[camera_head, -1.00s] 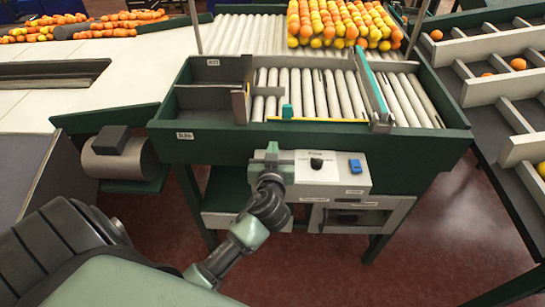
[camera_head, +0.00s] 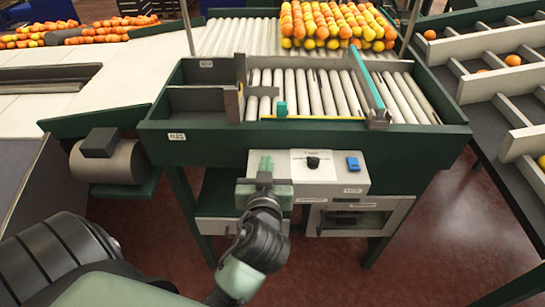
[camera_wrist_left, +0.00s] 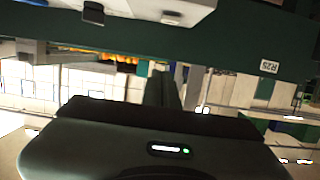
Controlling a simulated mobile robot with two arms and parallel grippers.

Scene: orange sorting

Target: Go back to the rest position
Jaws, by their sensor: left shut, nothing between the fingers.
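My left gripper (camera_head: 265,164) shows in the head view in front of the sorting table's control box (camera_head: 316,175), left of its black knob (camera_head: 313,162) and blue switch (camera_head: 353,163). Its fingers are together and hold nothing. In the left wrist view the closed fingers (camera_wrist_left: 171,90) point away from the dark gripper body, with the table's green edge above them. Whether the gripper touches the box cannot be told. My right gripper is in neither view.
A grey motor drum (camera_head: 108,163) sticks out at the left. Slanted wooden bins (camera_head: 500,85) stand at the right. The red floor (camera_head: 420,235) is clear below right.

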